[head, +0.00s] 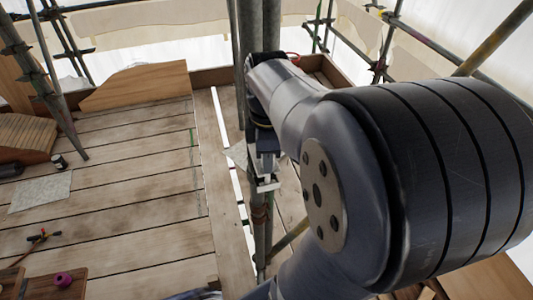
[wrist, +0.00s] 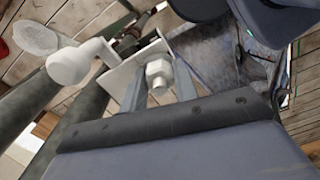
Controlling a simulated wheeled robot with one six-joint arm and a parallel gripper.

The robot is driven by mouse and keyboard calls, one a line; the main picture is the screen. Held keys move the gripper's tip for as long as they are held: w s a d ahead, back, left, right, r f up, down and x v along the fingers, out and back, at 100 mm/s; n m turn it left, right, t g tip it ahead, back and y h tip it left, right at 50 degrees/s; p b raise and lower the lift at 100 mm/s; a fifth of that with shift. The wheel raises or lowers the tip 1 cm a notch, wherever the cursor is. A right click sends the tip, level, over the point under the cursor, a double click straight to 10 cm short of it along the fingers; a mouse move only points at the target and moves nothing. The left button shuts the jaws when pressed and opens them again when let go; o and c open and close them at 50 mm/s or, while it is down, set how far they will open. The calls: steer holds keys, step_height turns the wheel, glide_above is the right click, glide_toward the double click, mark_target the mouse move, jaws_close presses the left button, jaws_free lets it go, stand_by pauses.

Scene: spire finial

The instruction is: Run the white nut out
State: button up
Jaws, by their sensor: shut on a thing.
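The white nut (wrist: 157,68) shows in the wrist view, a pale hexagonal piece against a flat white plate (wrist: 122,76). My gripper (wrist: 159,82) is shut on the nut, with one grey finger on each side of it. A pale rounded end sticks out of the nut toward my palm. In the head view my gripper (head: 266,172) is beside the upright scaffold poles, small and partly hidden by my arm. I cannot make out the nut there.
A white round-ended fitting (wrist: 72,65) is close to the left of the plate. Grey scaffold poles (head: 247,40) stand beside my gripper.

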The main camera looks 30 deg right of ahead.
stand_by(0.4)
steer(key=o, duration=1)
steer(key=shift+c, duration=0.2)
steer(key=shift+r, duration=0.1)
step_height(320, 180, up, 11)
steer(key=shift+f+b, duration=0.2)
steer(key=shift+b, duration=0.4)
step_height(320, 180, down, 11)
steer(key=shift+r+p, duration=0.1)
steer(key=shift+p, duration=0.55)
